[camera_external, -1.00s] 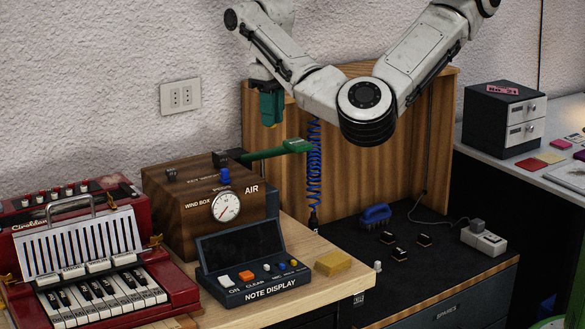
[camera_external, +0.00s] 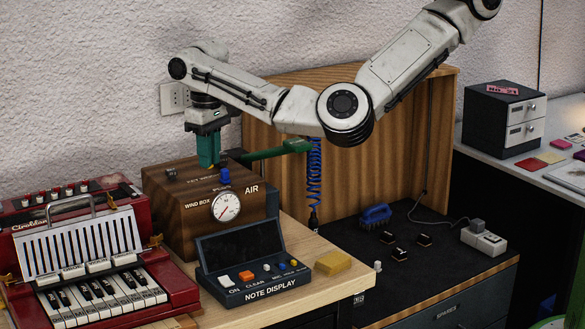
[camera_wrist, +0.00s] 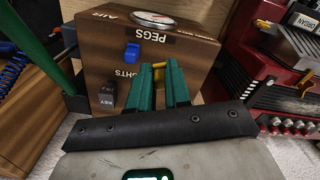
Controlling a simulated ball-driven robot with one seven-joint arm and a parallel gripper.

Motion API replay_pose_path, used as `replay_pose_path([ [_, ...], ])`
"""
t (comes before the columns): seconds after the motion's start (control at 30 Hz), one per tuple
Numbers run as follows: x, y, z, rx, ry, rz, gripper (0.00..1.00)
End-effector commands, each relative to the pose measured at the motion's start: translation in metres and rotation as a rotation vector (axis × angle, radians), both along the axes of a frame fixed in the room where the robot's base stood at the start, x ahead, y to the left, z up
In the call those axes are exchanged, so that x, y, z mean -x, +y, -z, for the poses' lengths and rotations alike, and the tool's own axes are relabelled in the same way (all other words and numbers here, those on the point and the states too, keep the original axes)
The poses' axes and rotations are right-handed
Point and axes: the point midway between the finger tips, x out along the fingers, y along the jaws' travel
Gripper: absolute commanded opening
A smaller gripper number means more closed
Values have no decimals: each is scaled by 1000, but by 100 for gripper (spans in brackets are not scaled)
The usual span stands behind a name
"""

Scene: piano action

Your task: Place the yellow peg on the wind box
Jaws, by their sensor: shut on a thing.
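The wind box (camera_external: 178,212) is a brown wooden box with a round AIR gauge on its front, in the left-middle of the external view. It also shows in the wrist view (camera_wrist: 98,52), with the labels PEGS and WEIGHTS on its top. My gripper (camera_external: 209,164) points down over the top of the box, its green fingers close together. In the wrist view my gripper (camera_wrist: 159,84) is shut on the yellow peg (camera_wrist: 158,66), which shows between the fingertips.
A blue peg (camera_external: 225,177) stands on the box near my fingers, and a dark KEY block (camera_external: 171,173) sits to the left. A green bar (camera_external: 275,152) extends right behind the box. The note display (camera_external: 240,262) and red keyboard instrument (camera_external: 90,270) stand in front.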

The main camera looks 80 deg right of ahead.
Motion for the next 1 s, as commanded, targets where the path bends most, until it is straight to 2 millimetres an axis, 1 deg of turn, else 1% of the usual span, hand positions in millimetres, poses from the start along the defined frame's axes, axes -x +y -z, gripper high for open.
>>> replay_pose_path([
  [0.17, -7, 1, 8, -1, 0, -1, 0],
  [0.2, -10, 1, 12, -2, 0, -2, 0],
  [0.33, -8, 1, 29, -1, 3, -1, 0],
  [0.43, -9, 1, 38, -1, 1, -1, 0],
  [0.83, -9, 1, 44, -1, 0, -1, 0],
  [0.87, -9, 1, 45, -1, -1, -1, 18],
  [1.0, -9, 1, 44, -1, 0, -1, 32],
])
